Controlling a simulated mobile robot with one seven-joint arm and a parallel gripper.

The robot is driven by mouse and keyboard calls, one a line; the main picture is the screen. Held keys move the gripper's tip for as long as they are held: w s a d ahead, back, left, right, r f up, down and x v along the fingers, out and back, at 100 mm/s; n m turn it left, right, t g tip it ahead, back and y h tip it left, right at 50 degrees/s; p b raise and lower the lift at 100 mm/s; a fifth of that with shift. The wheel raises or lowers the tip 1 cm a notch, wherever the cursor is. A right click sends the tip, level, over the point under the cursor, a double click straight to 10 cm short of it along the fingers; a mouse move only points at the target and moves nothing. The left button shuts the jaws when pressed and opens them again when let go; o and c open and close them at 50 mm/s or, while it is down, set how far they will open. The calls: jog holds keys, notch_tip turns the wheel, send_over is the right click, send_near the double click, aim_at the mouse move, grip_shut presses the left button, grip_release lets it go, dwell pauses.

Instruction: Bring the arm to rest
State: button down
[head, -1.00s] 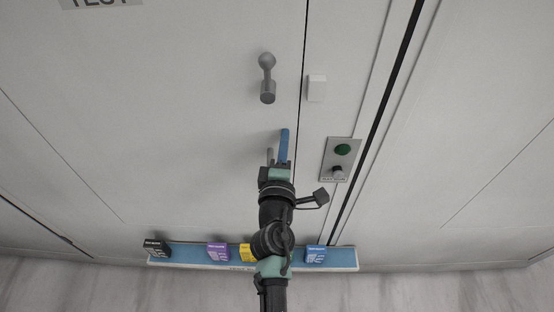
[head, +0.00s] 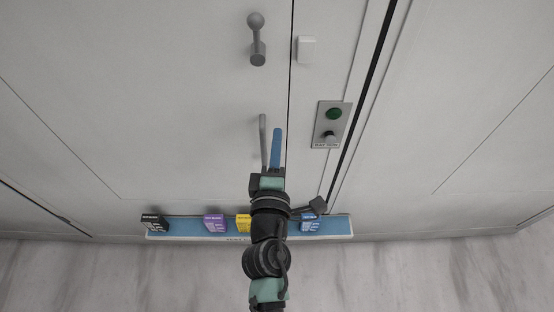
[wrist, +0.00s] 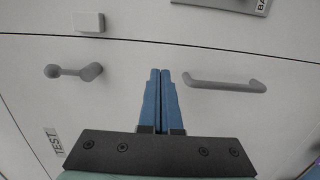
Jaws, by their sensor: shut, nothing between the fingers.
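My gripper (head: 277,131) is shut and empty. Its blue fingers lie side by side in the wrist view (wrist: 160,72). In the head view they point up the picture, just right of a grey bar handle (head: 263,140) on the pale panelled surface. In the wrist view the bar handle (wrist: 225,83) is right of the fingers, with a visible gap. My arm extends down from the gripper to the bottom edge of the head view.
A grey ball-ended lever (head: 257,40) and a white block (head: 306,49) are above the gripper. A plate with a green button (head: 334,114) and black knob is to the right. A blue shelf (head: 180,224) with several small boxes lies below, partly behind my arm.

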jog(key=s, duration=0.4)
notch_tip(320, 180, up, 26)
jog(key=w+m+t+h, duration=0.2)
jog(key=w+m+t, duration=0.15)
jog(key=m, duration=0.65)
jog(key=s+a+r+m+t+y, duration=0.1)
jog(key=s+r, duration=0.5)
jog(key=r, duration=0.6)
jog(key=s+a+r+m+t+y, duration=0.2)
jog(key=s+r+m+t, duration=0.3)
jog(key=r, duration=0.7)
jog(key=shift+s+r+y+b, duration=0.15)
jog(key=shift+s+y+b, duration=0.15)
jog(key=shift+s+y, duration=0.6)
